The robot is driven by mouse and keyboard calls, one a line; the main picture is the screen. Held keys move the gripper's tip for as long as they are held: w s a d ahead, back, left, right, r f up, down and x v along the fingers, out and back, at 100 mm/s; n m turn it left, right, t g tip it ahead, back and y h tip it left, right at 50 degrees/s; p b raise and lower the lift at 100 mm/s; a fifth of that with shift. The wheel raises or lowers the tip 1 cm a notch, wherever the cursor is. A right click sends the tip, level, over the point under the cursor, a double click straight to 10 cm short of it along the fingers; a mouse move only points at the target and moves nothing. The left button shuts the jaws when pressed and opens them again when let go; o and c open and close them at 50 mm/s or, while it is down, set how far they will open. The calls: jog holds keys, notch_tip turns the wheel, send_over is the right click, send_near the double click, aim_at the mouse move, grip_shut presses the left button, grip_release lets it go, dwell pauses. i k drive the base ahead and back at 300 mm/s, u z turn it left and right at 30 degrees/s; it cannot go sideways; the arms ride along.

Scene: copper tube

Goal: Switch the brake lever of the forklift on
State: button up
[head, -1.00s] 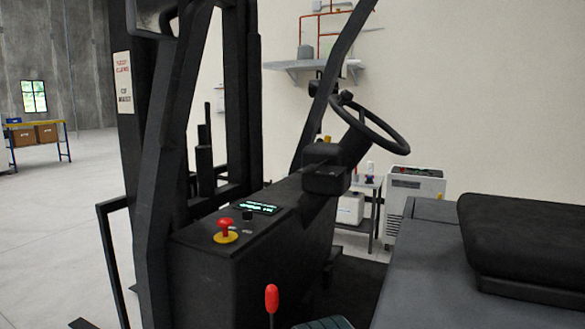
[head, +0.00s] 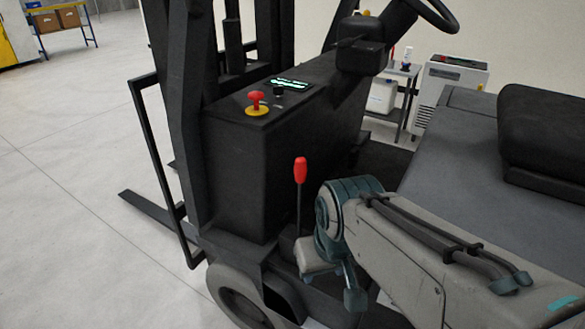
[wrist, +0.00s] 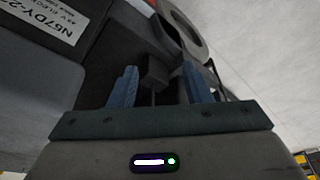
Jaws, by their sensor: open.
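The brake lever (head: 300,172) is a thin dark rod with a red knob. It stands roughly upright beside the forklift's black console in the head view. My arm reaches in from the lower right, and its wrist end is just right of the lever, with the knob higher than most of it. My gripper (wrist: 159,68) shows in the wrist view with its two blue fingers spread and nothing clearly held. A dark block lies beyond the gap between them; I cannot tell what part it is. The red knob is not seen in the wrist view.
The console has a red stop button (head: 257,101) on a yellow base and a lit display (head: 291,84). The steering column (head: 360,45) rises behind. The seat (head: 545,140) is at right. A front wheel (head: 238,300) is below. Open floor (head: 70,190) lies left.

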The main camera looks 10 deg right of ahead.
aim_at(301, 170)
jog(key=z, duration=0.9)
jog(key=k, duration=0.65)
jog(key=u, duration=1.1)
jog(key=i, duration=0.5)
